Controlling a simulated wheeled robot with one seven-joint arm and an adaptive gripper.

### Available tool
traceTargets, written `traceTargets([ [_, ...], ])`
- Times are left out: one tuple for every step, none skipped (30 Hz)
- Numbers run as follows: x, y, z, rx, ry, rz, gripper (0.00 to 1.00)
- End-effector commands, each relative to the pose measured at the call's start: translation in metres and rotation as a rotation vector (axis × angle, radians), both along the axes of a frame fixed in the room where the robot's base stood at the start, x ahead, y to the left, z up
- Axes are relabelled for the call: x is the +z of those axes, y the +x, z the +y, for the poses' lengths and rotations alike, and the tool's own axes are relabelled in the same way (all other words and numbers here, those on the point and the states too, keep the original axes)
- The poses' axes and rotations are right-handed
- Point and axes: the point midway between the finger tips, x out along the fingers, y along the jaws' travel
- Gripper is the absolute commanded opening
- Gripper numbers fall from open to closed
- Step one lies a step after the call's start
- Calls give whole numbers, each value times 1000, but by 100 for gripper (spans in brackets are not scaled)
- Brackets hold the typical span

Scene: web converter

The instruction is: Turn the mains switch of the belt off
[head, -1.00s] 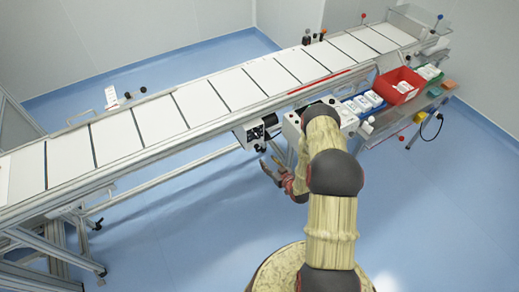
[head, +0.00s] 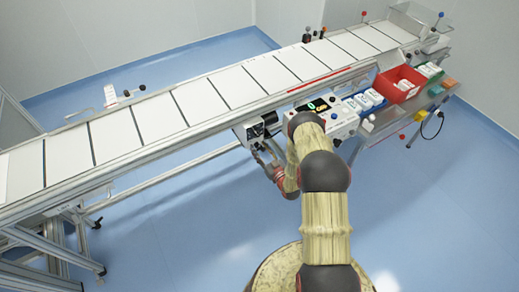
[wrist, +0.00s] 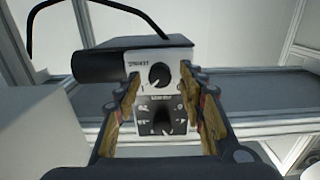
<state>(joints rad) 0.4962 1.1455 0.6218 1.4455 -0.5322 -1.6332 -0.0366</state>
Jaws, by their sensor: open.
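A small grey control box (head: 256,130) hangs under the front edge of the belt (head: 122,135). The lettering is too blurred to tell for sure which one is the mains switch. My gripper (wrist: 161,86) is open, with one finger on each side of the plate and both knobs seen between them. Whether the fingers touch anything cannot be told. In the head view my gripper (head: 264,151) is just below the box.
A white control panel (head: 330,115) with a lit display stands right of the box, partly behind my arm. A red bin (head: 399,85) and blue trays (head: 362,102) lie further right. A black cable (wrist: 85,8) arches above the box. The floor in front is clear.

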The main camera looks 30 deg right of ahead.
Motion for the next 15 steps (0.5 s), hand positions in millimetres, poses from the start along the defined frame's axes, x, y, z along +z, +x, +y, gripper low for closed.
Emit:
traceTargets([
  [0, 2, 0, 0, 0, 1, 40],
  [0, 3, 0, 0, 0, 1, 40],
  [0, 3, 0, 0, 1, 1, 40],
  [0, 3, 0, 0, 1, 1, 40],
  [0, 3, 0, -1, 1, 1, 40],
  [0, 3, 0, -1, 1, 1, 40],
  [0, 3, 0, -1, 1, 1, 40],
  [0, 3, 0, -1, 1, 1, 40],
  [0, 3, 0, -1, 1, 1, 40],
  [0, 3, 0, -1, 1, 1, 38],
  [0, 3, 0, -1, 1, 1, 37],
  [0, 3, 0, -1, 1, 1, 34],
  [0, 3, 0, -1, 1, 1, 33],
  [0, 3, 0, -1, 1, 1, 31],
  [0, 3, 0, -1, 0, 1, 29],
])
